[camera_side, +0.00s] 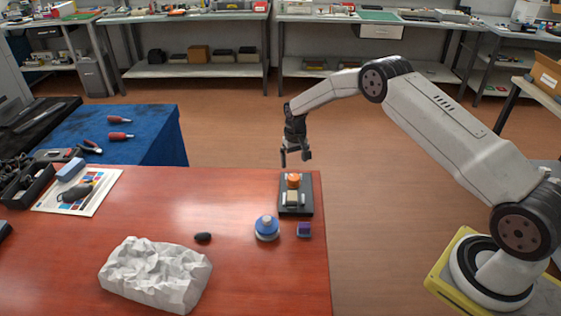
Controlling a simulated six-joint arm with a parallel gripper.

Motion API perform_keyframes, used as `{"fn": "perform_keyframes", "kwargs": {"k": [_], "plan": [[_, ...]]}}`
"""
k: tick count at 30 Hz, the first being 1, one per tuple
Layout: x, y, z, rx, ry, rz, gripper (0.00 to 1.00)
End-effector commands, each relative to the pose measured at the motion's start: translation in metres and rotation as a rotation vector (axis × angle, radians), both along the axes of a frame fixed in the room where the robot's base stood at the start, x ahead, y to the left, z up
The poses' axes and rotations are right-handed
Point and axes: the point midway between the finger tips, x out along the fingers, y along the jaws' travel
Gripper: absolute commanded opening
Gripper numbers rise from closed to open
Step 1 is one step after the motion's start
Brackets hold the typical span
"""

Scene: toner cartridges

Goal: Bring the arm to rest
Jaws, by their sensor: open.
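My gripper (296,160) hangs in the air at the far right corner of the red table, pointing down. It is open and holds nothing that I can see. Below and in front of it, a black tray (296,209) lies near the table's right edge. An orange-topped piece (293,180) and a beige block (292,197) sit on the tray. My gripper appears apart from them, though the exact gap is hard to judge.
A blue round-topped object (267,227), a small purple block (304,229) and a dark oval item (203,237) lie nearby. A crumpled white bundle (155,274) lies at the front. A blue-covered table (140,146) with screwdrivers stands behind left. Open floor lies right of the table.

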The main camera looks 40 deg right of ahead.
Motion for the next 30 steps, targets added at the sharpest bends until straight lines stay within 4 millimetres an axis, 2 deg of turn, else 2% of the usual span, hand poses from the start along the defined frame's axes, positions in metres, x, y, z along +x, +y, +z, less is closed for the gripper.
{"fn": "perform_keyframes", "kwargs": {"k": [8, 17, 23, 30], "plan": [[-0.001, 0.002, 0.004, -0.001, -0.003, 0.004, 0.96], [-0.015, 0.019, 0.037, -0.006, -0.03, 0.041, 0.96], [-0.039, 0.036, 0.07, -0.011, -0.059, 0.081, 0.96], [-0.076, 0.057, 0.104, -0.017, -0.092, 0.13, 0.96]]}}
